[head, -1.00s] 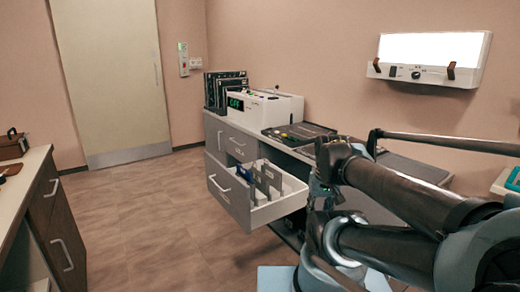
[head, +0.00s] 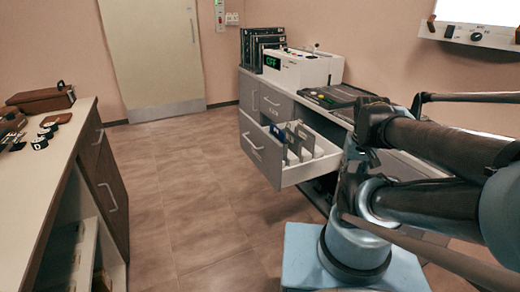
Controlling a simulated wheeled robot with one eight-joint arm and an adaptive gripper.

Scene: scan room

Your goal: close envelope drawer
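The envelope drawer (head: 262,150) is pulled out of the grey cabinet under the counter, in the middle of the head view. It has a grey front with a bar handle and white inner walls. Upright dividers and blue and grey flat items stand inside. My folded arm fills the right side of the view. Its dark end, which seems to be my gripper (head: 372,122), shows to the right of the drawer and apart from it in the picture. I cannot make out whether its fingers are open or shut.
A white device with a green display (head: 302,68) and a dark keypad panel (head: 328,97) sit on the counter. A second counter (head: 50,165) with a brown case (head: 42,98) runs along the left. The floor (head: 190,190) between is clear up to the door (head: 152,55).

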